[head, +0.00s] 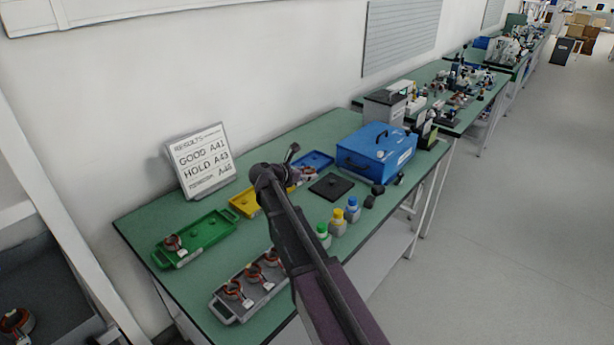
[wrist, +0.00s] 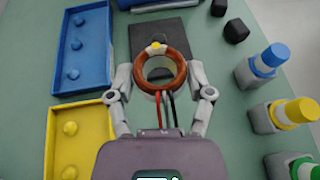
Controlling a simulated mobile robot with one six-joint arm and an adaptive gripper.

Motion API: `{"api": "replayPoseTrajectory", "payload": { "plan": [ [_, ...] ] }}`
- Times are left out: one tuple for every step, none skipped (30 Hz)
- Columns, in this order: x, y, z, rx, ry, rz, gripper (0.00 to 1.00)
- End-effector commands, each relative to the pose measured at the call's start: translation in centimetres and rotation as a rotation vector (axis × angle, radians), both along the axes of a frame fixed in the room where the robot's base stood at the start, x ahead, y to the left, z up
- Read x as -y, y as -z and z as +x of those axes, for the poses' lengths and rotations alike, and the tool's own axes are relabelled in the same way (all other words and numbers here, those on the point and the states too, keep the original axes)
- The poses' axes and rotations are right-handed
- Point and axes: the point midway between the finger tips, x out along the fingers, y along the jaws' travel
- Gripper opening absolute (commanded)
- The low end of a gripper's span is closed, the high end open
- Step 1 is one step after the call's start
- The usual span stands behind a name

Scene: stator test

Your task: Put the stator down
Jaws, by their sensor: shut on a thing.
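In the wrist view, my gripper (wrist: 161,76) is shut on a stator (wrist: 146,83), a copper-coloured ring with a yellow mark at its far side and red and black leads towards me. One finger is on each side of the ring. The stator overlaps the near part of a black square pad (wrist: 184,32); I cannot tell whether it touches anything below. In the head view my arm hides most of the gripper. A blue tray (wrist: 107,50) with pegs is left of the stator, and a yellow tray (wrist: 52,128) is nearer; both look empty where visible.
A green tray (head: 213,229) holds one stator; a grey tray (head: 228,317) holds several. A results sign (head: 203,160) reads GOOD A41, HOLD A43; its last line is unclear. Green, yellow and blue-capped bottles (head: 338,226), dark blocks (head: 378,190) and a blue case (head: 365,162) stand to the right.

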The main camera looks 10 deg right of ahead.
Motion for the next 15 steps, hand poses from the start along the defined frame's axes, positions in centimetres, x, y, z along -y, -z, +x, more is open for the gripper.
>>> {"api": "replayPoseTrajectory", "payload": {
  "plan": [
    [-0.2, 0.0, 0.0, 0.0, -0.003, 0.0, 0.13],
    [-0.3, 0.0, 0.0, 0.0, -0.004, 0.0, 0.13],
    [-0.5, 0.0, 0.0, 0.0, -0.007, 0.0, 0.13],
    [-0.6, 0.0, 0.0, 0.0, -0.008, 0.0, 0.13],
    [-0.7, 0.0, 0.0, 0.001, -0.009, -0.001, 0.13],
    [-0.8, 0.0, 0.0, 0.0, -0.01, 0.0, 0.13],
    [-0.9, 0.1, 0.0, 0.0, -0.011, 0.0, 0.13],
    [-1.0, 0.1, 0.0, 0.0, -0.012, 0.0, 0.13],
    [-1.0, 0.2, 0.0, 0.0, -0.013, 0.0, 0.13],
    [-1.1, 0.4, 0.0, 0.0, -0.013, 0.0, 0.13],
    [-1.1, 0.5, 0.1, 0.0, -0.013, 0.0, 0.13],
    [-1.2, 0.7, 0.1, 0.0, -0.014, 0.0, 0.13],
    [-1.2, 1.0, 0.1, 0.0, -0.014, 0.0, 0.13],
    [-1.2, 1.2, 0.1, -0.001, -0.014, 0.0, 0.13],
    [-1.2, 1.5, 0.1, -0.001, -0.014, 0.0, 0.13]
  ]
}}
